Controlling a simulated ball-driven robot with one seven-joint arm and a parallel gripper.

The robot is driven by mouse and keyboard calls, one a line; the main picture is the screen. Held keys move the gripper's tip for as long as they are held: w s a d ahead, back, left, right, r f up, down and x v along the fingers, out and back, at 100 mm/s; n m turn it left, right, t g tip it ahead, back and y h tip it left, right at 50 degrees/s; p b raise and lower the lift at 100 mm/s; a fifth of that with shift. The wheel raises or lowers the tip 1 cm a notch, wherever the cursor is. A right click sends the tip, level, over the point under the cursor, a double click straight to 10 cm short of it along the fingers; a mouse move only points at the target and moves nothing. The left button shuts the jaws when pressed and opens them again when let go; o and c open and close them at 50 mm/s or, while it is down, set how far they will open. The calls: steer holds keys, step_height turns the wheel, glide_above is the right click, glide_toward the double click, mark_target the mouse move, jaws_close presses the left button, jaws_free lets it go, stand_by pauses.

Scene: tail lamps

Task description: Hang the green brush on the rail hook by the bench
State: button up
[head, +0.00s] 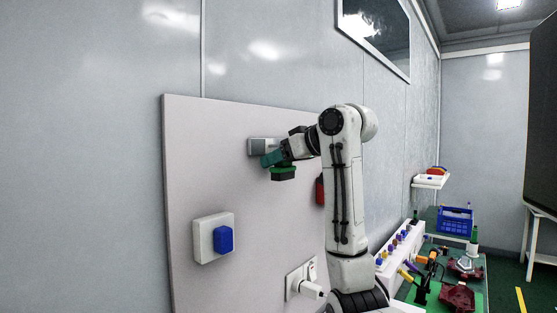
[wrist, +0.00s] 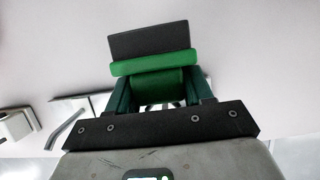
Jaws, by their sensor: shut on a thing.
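The green brush (wrist: 155,68) has a green body and a dark block of bristles. In the wrist view it sits between the two dark teal fingers of my gripper (wrist: 160,90), which is shut on it. In the head view my gripper (head: 272,158) is in front of the pale panel, with the brush (head: 284,173) just below it. A bent metal bar (wrist: 66,126) shows left of the gripper in the wrist view, apart from the brush; I cannot tell if it is the rail hook. No hook is clear in the head view.
A red item (head: 320,190) is by my arm. The cluttered bench with a blue crate (head: 455,220) lies right.

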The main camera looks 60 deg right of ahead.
steer(key=shift+f, duration=0.25)
steer(key=shift+d+f, duration=0.1)
steer(key=shift+f, duration=0.1)
steer(key=shift+c, duration=0.5)
steer(key=o, duration=1.3)
steer(key=shift+r, duration=0.1)
steer(key=shift+c, duration=0.2)
steer(key=b+v, duration=0.2)
steer(key=v, duration=0.8)
steer(key=shift+s+r, duration=0.2)
steer(key=shift+s, duration=0.1)
